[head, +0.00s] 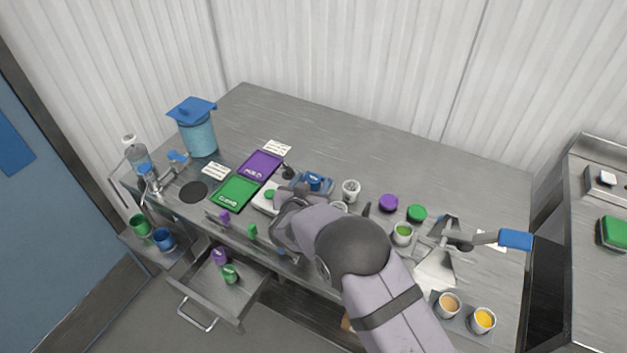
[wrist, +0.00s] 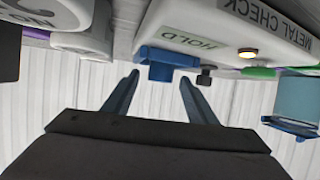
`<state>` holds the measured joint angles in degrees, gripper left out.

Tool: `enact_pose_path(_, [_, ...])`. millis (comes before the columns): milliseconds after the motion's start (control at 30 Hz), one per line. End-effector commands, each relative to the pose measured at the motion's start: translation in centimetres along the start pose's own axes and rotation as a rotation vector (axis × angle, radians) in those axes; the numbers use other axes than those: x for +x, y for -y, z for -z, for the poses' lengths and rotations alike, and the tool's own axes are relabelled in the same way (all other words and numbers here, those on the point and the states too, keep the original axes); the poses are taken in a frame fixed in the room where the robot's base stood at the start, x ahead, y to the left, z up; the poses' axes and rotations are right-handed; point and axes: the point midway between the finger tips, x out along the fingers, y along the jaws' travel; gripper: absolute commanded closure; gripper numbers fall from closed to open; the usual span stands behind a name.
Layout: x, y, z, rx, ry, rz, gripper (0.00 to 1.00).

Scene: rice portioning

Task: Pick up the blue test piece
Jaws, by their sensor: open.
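A small blue block, which looks like the blue test piece (head: 314,181), sits on a blue tray (head: 326,189) just right of the white metal check unit (head: 262,203). In the wrist view, which is upside down, the blue block (wrist: 160,72) shows between and beyond my fingers, beside the panel marked HOLD (wrist: 190,38). My gripper (wrist: 158,88) is open and empty, its two fingers apart and not touching the block. In the head view my arm hides the fingertips and part of the bench front.
A black knob (head: 288,172) stands left of the tray and a white cup (head: 351,190) right of it. Purple (head: 262,164) and green (head: 236,191) mats lie left. An open drawer (head: 232,290) juts out below. The back of the bench is clear.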

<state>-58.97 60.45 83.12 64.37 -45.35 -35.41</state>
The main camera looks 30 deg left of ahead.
Motion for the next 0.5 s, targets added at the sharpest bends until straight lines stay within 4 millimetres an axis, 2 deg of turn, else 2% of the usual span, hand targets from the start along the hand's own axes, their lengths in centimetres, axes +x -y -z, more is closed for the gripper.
enact_pose_path(333, [0.51,0.02,-0.04,-0.001,0.0,0.001,0.48])
enact_pose_path(367, [0.51,0.02,-0.04,0.0,0.0,0.001,0.53])
enact_pose_path(500, [0.5,0.02,-0.03,-0.001,0.0,0.001,0.86])
